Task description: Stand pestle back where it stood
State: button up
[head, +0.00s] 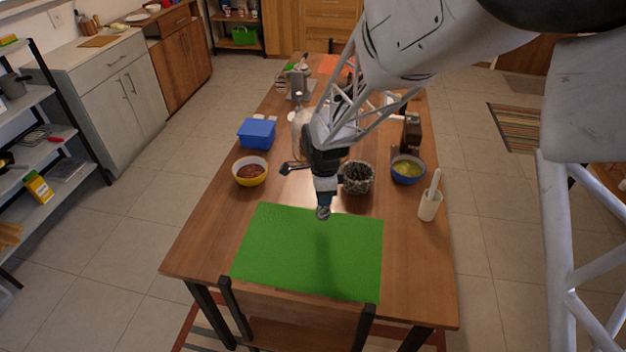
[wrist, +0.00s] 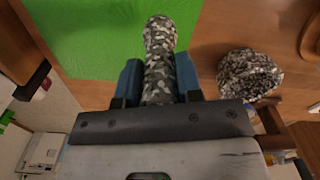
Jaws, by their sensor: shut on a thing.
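My gripper (head: 325,187) is shut on the pestle, a grey, black and white speckled rod with a rounded end. The pestle (wrist: 159,45) sits between the two blue-grey fingers in the wrist view. In the head view only its lower end (head: 323,213) shows below my gripper, over the back part of the green mat (head: 300,260). The speckled stone mortar (head: 358,179) stands just right of and behind my gripper, apart from the pestle. The mortar also shows at the right of the wrist view (wrist: 248,75).
A yellow bowl (head: 249,172) with red contents and a blue box (head: 257,134) stand left. A blue bowl (head: 408,170) and a white cup (head: 429,206) holding a white rod stand right. A small dark-ended tool (head: 285,169) is left of my gripper. A chair (head: 300,307) is at the front.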

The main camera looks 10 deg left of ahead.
jog(key=w+a+f, duration=0.1)
jog(key=w+a, duration=0.4)
jog(key=w, duration=0.5)
jog(key=shift+w, duration=0.15)
jog(key=shift+f, duration=1.8)
jog(key=shift+f, duration=0.1)
jog(key=o, duration=0.9)
jog(key=shift+o, duration=0.2)
notch_tip(320, 180, up, 12)
